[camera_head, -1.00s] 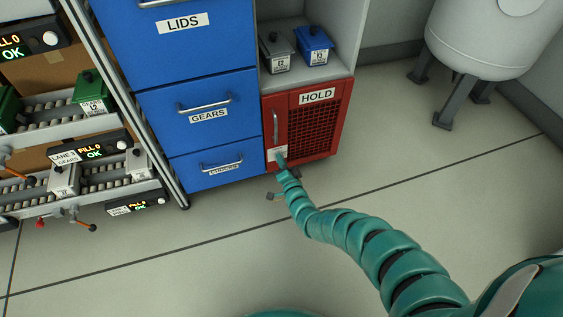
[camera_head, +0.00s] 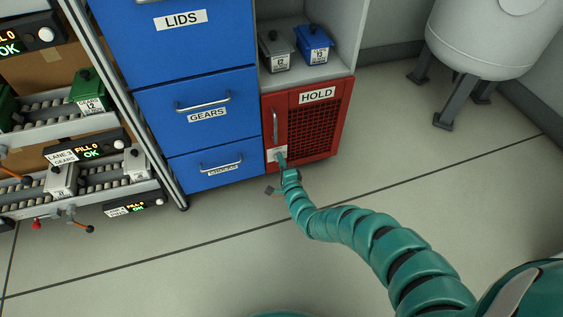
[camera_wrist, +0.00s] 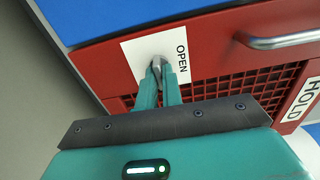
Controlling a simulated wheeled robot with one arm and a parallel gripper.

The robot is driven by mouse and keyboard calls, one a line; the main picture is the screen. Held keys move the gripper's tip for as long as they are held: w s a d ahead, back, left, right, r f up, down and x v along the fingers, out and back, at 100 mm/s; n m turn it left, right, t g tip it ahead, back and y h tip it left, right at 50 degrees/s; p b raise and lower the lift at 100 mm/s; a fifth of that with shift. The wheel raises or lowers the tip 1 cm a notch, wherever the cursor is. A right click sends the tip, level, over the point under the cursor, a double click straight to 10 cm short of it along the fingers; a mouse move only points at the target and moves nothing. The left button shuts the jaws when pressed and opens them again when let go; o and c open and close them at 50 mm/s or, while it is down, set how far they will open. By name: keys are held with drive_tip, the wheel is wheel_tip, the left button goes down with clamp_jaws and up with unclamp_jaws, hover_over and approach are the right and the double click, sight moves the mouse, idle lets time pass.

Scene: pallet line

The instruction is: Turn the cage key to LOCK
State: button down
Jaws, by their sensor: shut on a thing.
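The red HOLD cage (camera_head: 330,117) stands at the right end of the blue drawers, its mesh door shut. A white key plate (camera_head: 270,154) sits low at the left of its door. In the wrist view the plate (camera_wrist: 135,50) carries the word OPEN; a LOCK word is not visible there. My gripper (camera_wrist: 158,72) is at the plate, its fingers shut on the grey key (camera_wrist: 157,63). The fingers hide most of the key, so its exact angle is hard to tell. My gripper also shows in the head view (camera_head: 281,160), small and partly hidden by my wrist.
The cage door's bar handle (camera_head: 275,126) is above the plate. Blue drawers (camera_head: 200,110) stand close on the left. Grey and blue boxes (camera_head: 313,44) stand on the shelf above. A roller rack (camera_head: 110,171) is at far left.

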idle(0.3)
drive_tip(key=c, duration=1.6)
unclamp_jaws()
drive_tip(key=shift+o, duration=0.2)
drive_tip(key=p+v, duration=0.8)
drive_tip(key=v, duration=0.9)
drive_tip(key=shift+s, duration=0.2)
